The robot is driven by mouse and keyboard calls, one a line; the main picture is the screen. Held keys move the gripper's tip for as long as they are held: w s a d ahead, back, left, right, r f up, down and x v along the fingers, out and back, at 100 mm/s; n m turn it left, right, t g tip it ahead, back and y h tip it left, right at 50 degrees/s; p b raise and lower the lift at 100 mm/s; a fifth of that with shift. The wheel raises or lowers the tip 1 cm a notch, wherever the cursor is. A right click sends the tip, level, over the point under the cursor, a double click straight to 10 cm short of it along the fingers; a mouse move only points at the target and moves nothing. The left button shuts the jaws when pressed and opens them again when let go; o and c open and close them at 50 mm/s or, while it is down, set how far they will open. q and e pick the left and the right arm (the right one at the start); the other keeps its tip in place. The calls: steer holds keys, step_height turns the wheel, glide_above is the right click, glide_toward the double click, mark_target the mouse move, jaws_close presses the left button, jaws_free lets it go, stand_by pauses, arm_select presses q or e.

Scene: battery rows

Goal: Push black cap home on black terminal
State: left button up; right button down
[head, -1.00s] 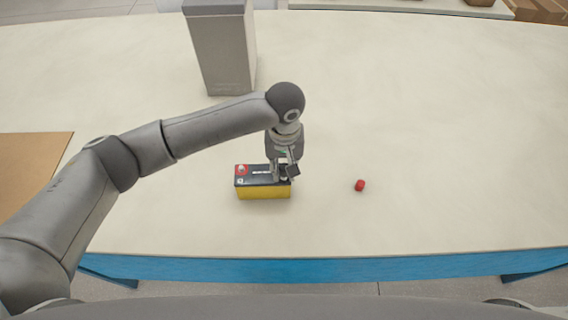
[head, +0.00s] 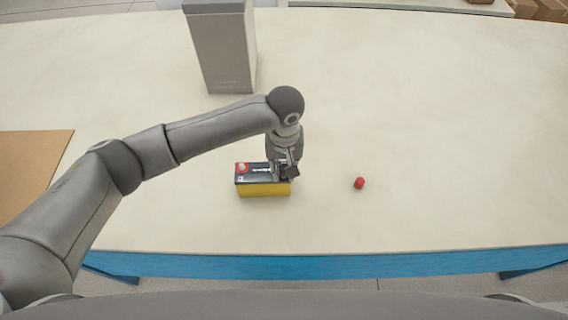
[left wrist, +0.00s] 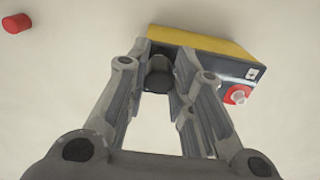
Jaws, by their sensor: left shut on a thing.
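A yellow battery (head: 264,189) with a dark top stands on the table; it also shows in the left wrist view (left wrist: 205,42). Its red terminal end (head: 242,168) is at the left of the top, bare of any cap as far as I can tell. My left gripper (head: 284,172) is over the right end of the battery, where the black terminal is hidden. In the left wrist view its fingers (left wrist: 160,82) are shut on the black cap (left wrist: 159,74), against the battery's end. I cannot tell how far down the cap sits. My right gripper is not in view.
A red cap (head: 359,183) lies on the table right of the battery; it also shows in the left wrist view (left wrist: 17,23). A grey box (head: 222,50) stands at the back. A brown board (head: 32,165) lies at the left. The table's right side is clear.

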arm_select(q)
steer(key=shift+f, duration=0.55)
stand_by(1.0)
steer(key=o, duration=1)
steer(key=shift+o, duration=0.6)
steer(key=o, duration=0.4)
steer(key=shift+r, duration=0.1)
steer(key=shift+r+p, duration=3.45)
steer(key=shift+p, duration=0.75)
